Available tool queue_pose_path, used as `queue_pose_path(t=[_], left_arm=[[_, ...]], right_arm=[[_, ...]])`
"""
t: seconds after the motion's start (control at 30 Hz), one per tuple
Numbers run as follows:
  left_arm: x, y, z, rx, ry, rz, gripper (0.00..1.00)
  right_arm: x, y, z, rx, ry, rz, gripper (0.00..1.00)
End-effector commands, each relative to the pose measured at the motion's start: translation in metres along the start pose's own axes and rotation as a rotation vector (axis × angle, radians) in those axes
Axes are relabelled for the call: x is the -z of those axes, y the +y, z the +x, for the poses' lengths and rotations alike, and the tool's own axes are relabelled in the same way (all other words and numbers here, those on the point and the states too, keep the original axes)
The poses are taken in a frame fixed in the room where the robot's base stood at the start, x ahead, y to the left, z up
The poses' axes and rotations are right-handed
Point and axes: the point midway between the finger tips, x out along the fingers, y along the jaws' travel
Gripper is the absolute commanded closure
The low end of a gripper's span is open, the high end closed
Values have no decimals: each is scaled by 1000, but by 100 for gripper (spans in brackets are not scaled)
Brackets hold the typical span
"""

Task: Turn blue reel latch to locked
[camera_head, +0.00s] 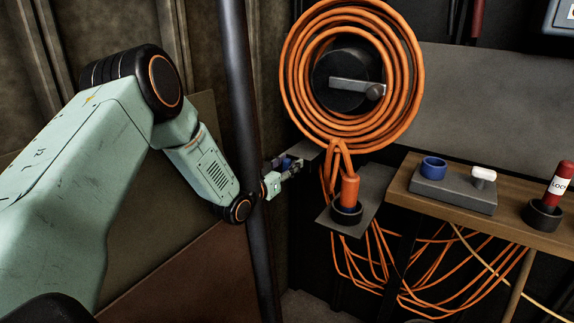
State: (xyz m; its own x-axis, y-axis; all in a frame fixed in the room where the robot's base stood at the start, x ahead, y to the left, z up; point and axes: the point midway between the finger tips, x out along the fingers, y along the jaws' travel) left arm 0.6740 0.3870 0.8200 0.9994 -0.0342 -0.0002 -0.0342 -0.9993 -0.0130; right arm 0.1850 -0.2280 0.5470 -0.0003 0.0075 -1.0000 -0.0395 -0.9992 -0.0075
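The orange cable reel (402,88) hangs on the dark wall, with a grey crank bar across its black hub (335,72). A small blue part (287,161), possibly the blue reel latch, shows at a grey plate left below the reel. My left gripper (294,168) is at this blue part and hides much of it. The fingers are small and overlap the blue part, so I cannot tell whether they are open, shut on it or only touching. The latch's position cannot be read. My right gripper is not in view.
A dark vertical pole (240,90) stands by my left forearm. An orange plug (349,190) sits upright in a black ring on a grey shelf. A wooden bench (405,178) at right bears a grey block with a blue ring (433,168), and a red lock-labelled cylinder (559,184). Orange cables hang below.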

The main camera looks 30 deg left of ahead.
Motion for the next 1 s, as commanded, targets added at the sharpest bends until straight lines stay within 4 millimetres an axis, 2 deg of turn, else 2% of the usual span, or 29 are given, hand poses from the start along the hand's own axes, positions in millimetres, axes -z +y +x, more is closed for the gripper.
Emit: queue_pose_path(t=[0.07, 0.43, 0.77, 1.0], left_arm=[[0, 0, 0, 0, 0, 0, 69], [0, 0, 0, 0, 0, 0, 100], [0, 0, 0, 0, -1, 13, 100], [1, 2, 0, -1, -2, 110, 100]], right_arm=[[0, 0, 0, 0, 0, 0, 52], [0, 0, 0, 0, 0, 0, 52], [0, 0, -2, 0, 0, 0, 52], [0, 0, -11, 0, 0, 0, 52]])
